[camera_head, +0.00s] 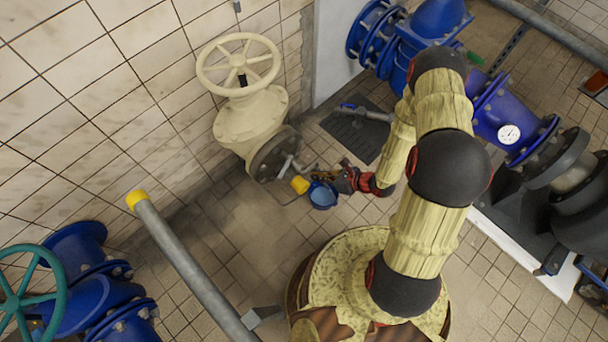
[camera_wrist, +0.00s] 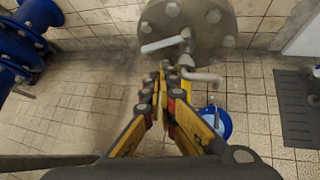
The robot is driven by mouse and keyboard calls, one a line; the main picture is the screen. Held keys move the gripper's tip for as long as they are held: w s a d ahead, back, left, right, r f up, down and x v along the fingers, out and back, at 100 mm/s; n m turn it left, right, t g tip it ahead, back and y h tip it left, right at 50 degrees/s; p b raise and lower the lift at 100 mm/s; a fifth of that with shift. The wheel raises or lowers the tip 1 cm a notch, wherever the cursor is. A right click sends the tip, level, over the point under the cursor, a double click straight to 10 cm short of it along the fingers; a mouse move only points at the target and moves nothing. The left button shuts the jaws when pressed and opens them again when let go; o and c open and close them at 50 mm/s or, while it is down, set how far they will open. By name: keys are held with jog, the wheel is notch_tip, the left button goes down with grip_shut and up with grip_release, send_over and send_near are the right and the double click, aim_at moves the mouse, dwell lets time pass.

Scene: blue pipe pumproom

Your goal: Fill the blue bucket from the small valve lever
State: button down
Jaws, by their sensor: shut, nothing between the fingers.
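The blue bucket (camera_head: 323,197) stands on the tiled floor below a cream valve, and also shows in the wrist view (camera_wrist: 224,125), partly hidden behind my gripper. The small valve lever (camera_wrist: 163,44) is a pale bar on the valve's grey flange; it also shows in the head view (camera_head: 285,166). A pale bent spout (camera_wrist: 203,76) sticks out to its right in the wrist view. My gripper (camera_wrist: 163,72) is shut and empty, with its fingertips just below the lever in that view. I cannot tell whether they touch anything. In the head view my gripper (camera_head: 322,175) is beside the bucket.
The cream valve (camera_head: 250,115) with its handwheel stands by the tiled wall. A grey pipe with a yellow cap (camera_head: 137,199) rises at left. Blue pipes (camera_head: 85,270) stand at lower left and upper right. A dark floor grate (camera_head: 358,130) lies behind my arm.

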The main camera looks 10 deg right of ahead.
aim_at(286, 166)
jog(key=w+a+f+n+b, duration=0.3)
jog(key=w+a+f+b, duration=0.1)
jog(key=a+f, duration=0.4)
jog(key=shift+w+a+f+g+h, duration=0.3)
jog(key=shift+w+a+g, duration=0.1)
dwell(0.5)
